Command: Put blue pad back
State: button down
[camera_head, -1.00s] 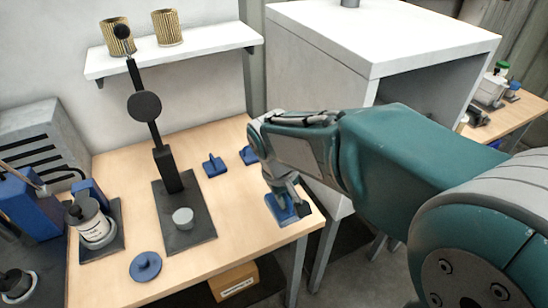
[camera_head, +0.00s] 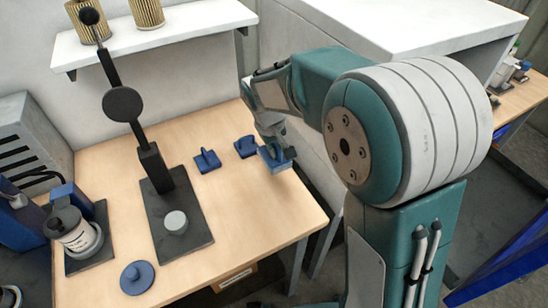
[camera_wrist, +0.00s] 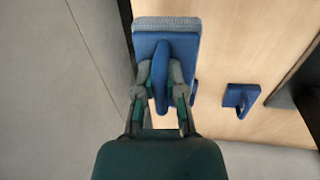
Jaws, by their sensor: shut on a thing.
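My gripper (camera_wrist: 160,85) is shut on the upright handle of a blue pad (camera_wrist: 185,46), which has a grey layer along one edge. In the head view this blue pad (camera_head: 272,165) is at the right side of the wooden table (camera_head: 245,215), partly covered by my gripper. I cannot tell whether it touches the table. A second blue pad (camera_head: 246,147) sits just left of it. A third blue pad (camera_head: 207,161) stands further left. The wrist view shows one loose blue pad (camera_wrist: 240,98) clearly; another is mostly hidden behind the held one.
A black stand (camera_head: 185,235) with a grey knob and tall arm is mid-table. A round blue disc (camera_head: 137,277) lies in front. A white cabinet (camera_head: 390,30) borders the table's right. The table's front right is clear.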

jog(key=w+f, duration=0.2)
jog(key=f, duration=0.1)
jog(key=w+f, duration=0.3)
jog(key=shift+d, duration=0.1)
jog(key=shift+f, duration=1.55)
jog(key=c, duration=0.7)
grip_release()
